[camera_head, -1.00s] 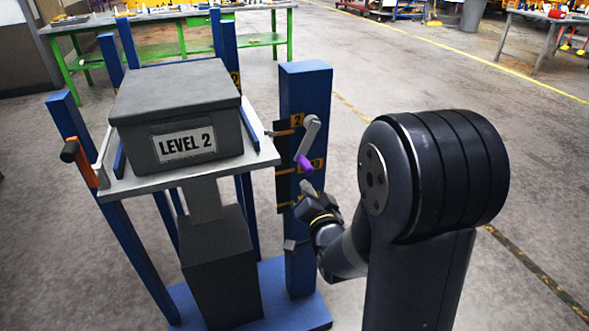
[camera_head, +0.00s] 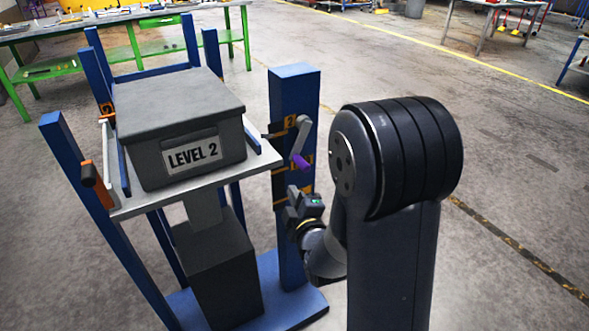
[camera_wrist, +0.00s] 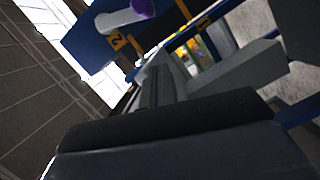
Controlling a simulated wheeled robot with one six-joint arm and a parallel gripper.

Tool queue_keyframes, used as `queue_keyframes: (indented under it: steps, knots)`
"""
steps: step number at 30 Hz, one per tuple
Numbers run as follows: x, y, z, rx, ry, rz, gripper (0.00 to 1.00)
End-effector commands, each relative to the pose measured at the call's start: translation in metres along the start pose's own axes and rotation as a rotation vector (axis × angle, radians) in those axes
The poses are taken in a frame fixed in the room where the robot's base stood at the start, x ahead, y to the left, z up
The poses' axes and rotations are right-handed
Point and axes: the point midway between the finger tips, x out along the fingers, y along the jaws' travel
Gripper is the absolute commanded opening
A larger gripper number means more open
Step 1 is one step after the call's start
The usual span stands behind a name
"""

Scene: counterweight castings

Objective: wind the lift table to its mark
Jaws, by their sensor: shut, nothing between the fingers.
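The lift table (camera_head: 140,204) has a pale grey top bearing a dark grey box (camera_head: 165,120) labelled LEVEL 2. A crank (camera_head: 301,135) with a purple knob (camera_head: 301,161) is on the blue post (camera_head: 297,88) at the right, its knob hanging down. A dark scale strip (camera_head: 280,185) with yellow marks, one numbered 2, runs down this post. A dark pointer (camera_head: 274,133) from the table reaches the strip near mark 2; exact alignment is unclear. My gripper (camera_head: 293,197) is shut and empty, below and apart from the knob. The wrist view shows the knob (camera_wrist: 143,8) beyond the fingers (camera_wrist: 157,80).
An orange lever (camera_head: 101,193) with a black grip is at the table's left. Blue posts (camera_head: 80,165) frame the table, on a blue base (camera_head: 290,305). A green-framed bench (camera_head: 135,45) stands behind.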

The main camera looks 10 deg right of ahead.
Motion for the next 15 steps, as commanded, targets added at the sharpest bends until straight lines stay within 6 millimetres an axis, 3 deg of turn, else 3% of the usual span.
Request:
queue_keyframes:
  steps: [8,15]
  knots:
    - [0.004,0.001,-0.002,-0.142,0.001,-0.002,0.0]
    - [0.038,0.002,-0.002,-0.14,0.001,-0.002,0.0]
